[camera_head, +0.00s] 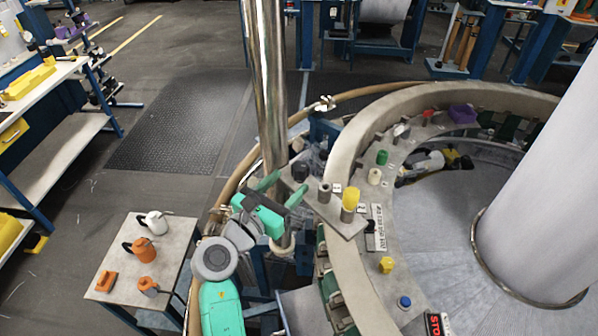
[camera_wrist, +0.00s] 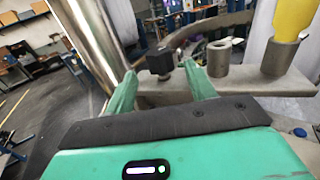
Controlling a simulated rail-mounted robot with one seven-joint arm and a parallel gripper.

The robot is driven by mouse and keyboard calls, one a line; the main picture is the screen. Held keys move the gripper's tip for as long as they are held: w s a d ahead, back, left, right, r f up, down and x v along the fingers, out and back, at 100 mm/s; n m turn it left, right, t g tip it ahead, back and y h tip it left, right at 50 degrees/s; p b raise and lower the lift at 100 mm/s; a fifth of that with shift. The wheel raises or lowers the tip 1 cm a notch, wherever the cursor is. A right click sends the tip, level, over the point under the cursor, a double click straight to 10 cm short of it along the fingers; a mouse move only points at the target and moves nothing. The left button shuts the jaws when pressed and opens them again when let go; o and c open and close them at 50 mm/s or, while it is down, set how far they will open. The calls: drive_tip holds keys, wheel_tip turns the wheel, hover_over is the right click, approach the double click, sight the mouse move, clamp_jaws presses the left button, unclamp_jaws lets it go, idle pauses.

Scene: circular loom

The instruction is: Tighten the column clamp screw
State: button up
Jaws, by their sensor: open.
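The column clamp screw has a black knob (camera_head: 300,171), which also shows in the wrist view (camera_wrist: 159,62). It sits on a grey bracket plate (camera_head: 318,208) beside the shiny chrome column (camera_head: 268,85). The plate runs to the right in the wrist view (camera_wrist: 238,87). My green gripper (camera_head: 289,183) is open. In the wrist view its two fingertips (camera_wrist: 160,71) stand to either side of the knob, with the knob between or just beyond them. I cannot tell whether either finger touches it. The screw's thread is hidden.
The plate also carries a grey socket (camera_head: 324,192) and a yellow-topped post (camera_head: 350,199). The curved loom ring (camera_head: 345,160) is to the right, with several coloured knobs. A small table (camera_head: 180,250) with orange and white cans stands at left. Dark floor beyond it is clear.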

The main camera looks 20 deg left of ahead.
sight(294, 177)
drive_tip(key=x, duration=0.5)
drive_tip(key=shift+w, duration=0.1)
drive_tip(key=c, duration=1)
drive_tip(key=shift+m+h, duration=0.3)
drive_tip(key=shift+h, duration=0.1)
